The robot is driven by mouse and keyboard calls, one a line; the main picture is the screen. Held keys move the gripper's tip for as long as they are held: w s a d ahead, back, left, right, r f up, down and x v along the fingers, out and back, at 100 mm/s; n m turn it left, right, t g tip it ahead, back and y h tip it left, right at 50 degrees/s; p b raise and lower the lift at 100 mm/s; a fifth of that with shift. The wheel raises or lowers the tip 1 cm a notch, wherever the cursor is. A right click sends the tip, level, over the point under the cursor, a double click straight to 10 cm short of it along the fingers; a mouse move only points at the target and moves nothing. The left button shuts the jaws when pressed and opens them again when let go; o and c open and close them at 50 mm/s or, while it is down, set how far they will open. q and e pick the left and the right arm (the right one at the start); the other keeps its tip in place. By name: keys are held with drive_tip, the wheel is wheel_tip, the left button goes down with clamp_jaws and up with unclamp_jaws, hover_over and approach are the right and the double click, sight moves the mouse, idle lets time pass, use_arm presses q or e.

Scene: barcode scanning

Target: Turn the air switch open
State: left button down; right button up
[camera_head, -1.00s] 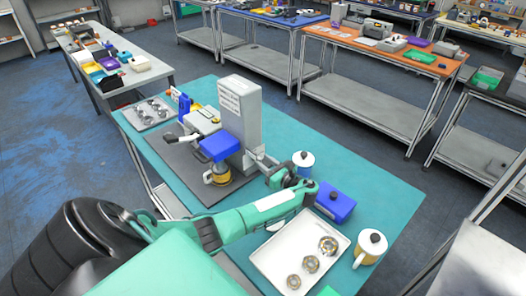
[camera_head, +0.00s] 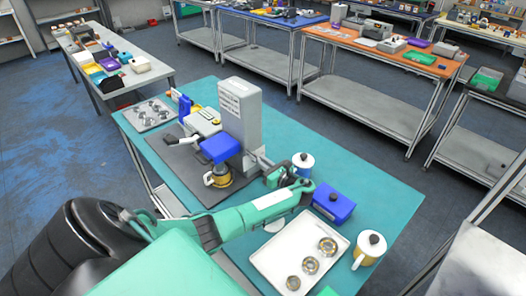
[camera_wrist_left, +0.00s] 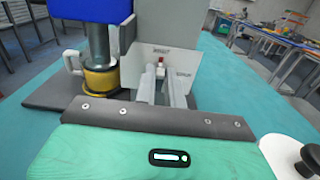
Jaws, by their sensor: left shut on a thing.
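A machine with a grey column (camera_head: 240,118) and a blue head (camera_head: 221,147) stands on a dark mat on the teal table. In the left wrist view its grey housing (camera_wrist_left: 187,52) faces me. A small red-and-white part (camera_wrist_left: 160,64), which seems to be the air switch, shows on that housing. My left gripper (camera_wrist_left: 162,84) reaches the housing, its two fingers close around this part and shut on it. In the head view the left gripper (camera_head: 258,163) is at the machine's right side, its tips partly hidden. The right gripper is not in view.
Another tray (camera_head: 148,117) is at the far left.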

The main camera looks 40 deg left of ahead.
use_arm(q)
drive_tip(key=shift+r+m+p, duration=0.2)
drive_tip(key=shift+m+p, duration=0.2)
drive_tip(key=shift+p, duration=0.25)
drive_tip(key=m+p, duration=0.3)
drive_tip(key=shift+w+p, duration=0.2)
drive_tip(key=shift+p, duration=0.15)
drive_tip(key=m+p, duration=0.1)
drive_tip(key=m, duration=0.2)
drive_tip(key=shift+w+f+p, duration=0.15)
drive_tip(key=shift+f+p, duration=0.05)
drive_tip(key=shift+p, duration=0.15)
drive_tip(key=shift+w+f+m, duration=0.1)
drive_tip(key=shift+m, duration=0.8)
drive_tip(key=m, duration=0.5)
drive_tip(key=f+m, duration=0.1)
drive_tip(key=m, duration=0.2)
drive_tip(key=shift+w+m, duration=0.15)
drive_tip(key=shift+m, duration=0.45)
drive_tip(key=c, duration=1.5)
unclamp_jaws()
drive_tip(key=shift+d, duration=0.1)
